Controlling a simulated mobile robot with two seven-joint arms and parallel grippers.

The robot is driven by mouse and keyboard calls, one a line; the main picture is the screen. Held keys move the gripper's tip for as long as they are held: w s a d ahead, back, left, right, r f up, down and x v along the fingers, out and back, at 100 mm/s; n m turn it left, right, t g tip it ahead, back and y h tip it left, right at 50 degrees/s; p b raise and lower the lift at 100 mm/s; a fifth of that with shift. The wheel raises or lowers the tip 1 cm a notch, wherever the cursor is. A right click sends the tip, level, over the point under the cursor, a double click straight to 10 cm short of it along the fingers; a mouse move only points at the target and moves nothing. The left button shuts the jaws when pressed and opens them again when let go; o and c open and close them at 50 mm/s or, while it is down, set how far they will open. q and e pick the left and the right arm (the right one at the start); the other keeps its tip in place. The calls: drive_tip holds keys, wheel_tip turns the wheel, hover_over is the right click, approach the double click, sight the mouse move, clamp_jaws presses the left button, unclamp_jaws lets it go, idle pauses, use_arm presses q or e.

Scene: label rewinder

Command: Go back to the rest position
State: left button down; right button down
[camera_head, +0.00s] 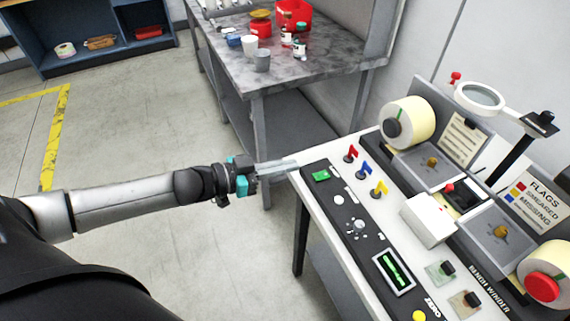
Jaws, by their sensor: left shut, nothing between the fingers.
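My left arm comes in from the left and reaches across the open floor. My left gripper (287,166) is shut and empty, with its fingers pointing right. My right gripper is not in view.
The rewinder bench carries label rolls (412,121), red, blue and yellow levers (366,172), a white box (427,220) and a magnifier (481,97). A grey table (305,72) with cups and red bins stands behind. A blue shelf (85,55) is far left. Floor (160,130) is clear.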

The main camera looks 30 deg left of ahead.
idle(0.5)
use_arm(q)
drive_tip(key=s+a+f+n+y+b, duration=0.1)
drive_tip(key=a+f+n+y+b, duration=0.35)
drive_tip(key=f, duration=1.15)
drive_tip(key=s+a+f+g+y, duration=0.2)
drive_tip(key=s+f, duration=0.3)
drive_tip(key=f, duration=0.3)
drive_tip(key=s+a+f+g+y, duration=0.1)
drive_tip(key=s+a+f+y, duration=0.2)
drive_tip(key=f, duration=0.6)
drive_tip(key=s+d+f+g+b, duration=0.1)
drive_tip(key=s+d+f, duration=0.3)
drive_tip(key=s, duration=0.5)
drive_tip(key=s+d+f+g+b, duration=0.2)
drive_tip(key=s+d+f+g, duration=0.1)
drive_tip(key=s+f, duration=0.5)
drive_tip(key=s+d+f+g+b, duration=0.1)
drive_tip(key=s+d+f+g, duration=0.3)
drive_tip(key=s, duration=0.7)
drive_tip(key=shift+s+d+f+n, duration=0.3)
drive_tip(key=shift+s+f+n, duration=0.1)
drive_tip(key=shift+f, duration=0.5)
